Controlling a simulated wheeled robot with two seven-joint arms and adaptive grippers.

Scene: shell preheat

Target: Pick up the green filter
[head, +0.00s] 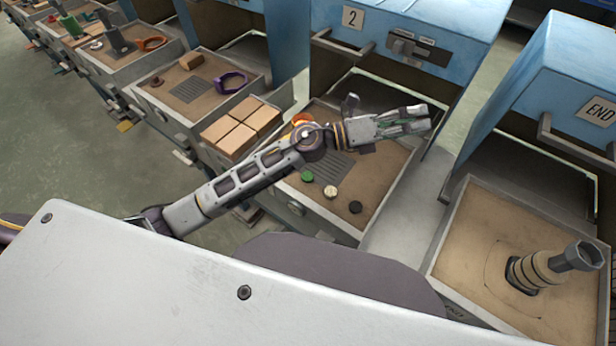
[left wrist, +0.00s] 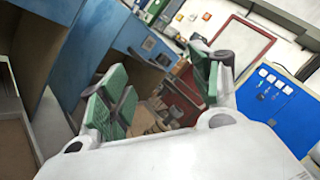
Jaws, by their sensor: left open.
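The green filter (head: 307,176) is a small round piece lying on the brown floor of the tray (head: 392,185) under the blue station marked 2, in the head view. A cream round piece (head: 330,192) and a black round piece (head: 355,207) lie to its right in a slanting row. My left gripper (head: 418,119) is open and empty above the back right of that tray, up and to the right of the green filter. Its green-padded fingers (left wrist: 160,95) are spread in the left wrist view, which does not show the filter. My right gripper is not in view.
Tan blocks (head: 241,125) sit left of the tray. An orange ring (head: 302,119) lies partly behind my left arm. A stacked fitting (head: 545,268) stands in the END tray at right. Blue hoods (head: 410,35) overhang the trays' back.

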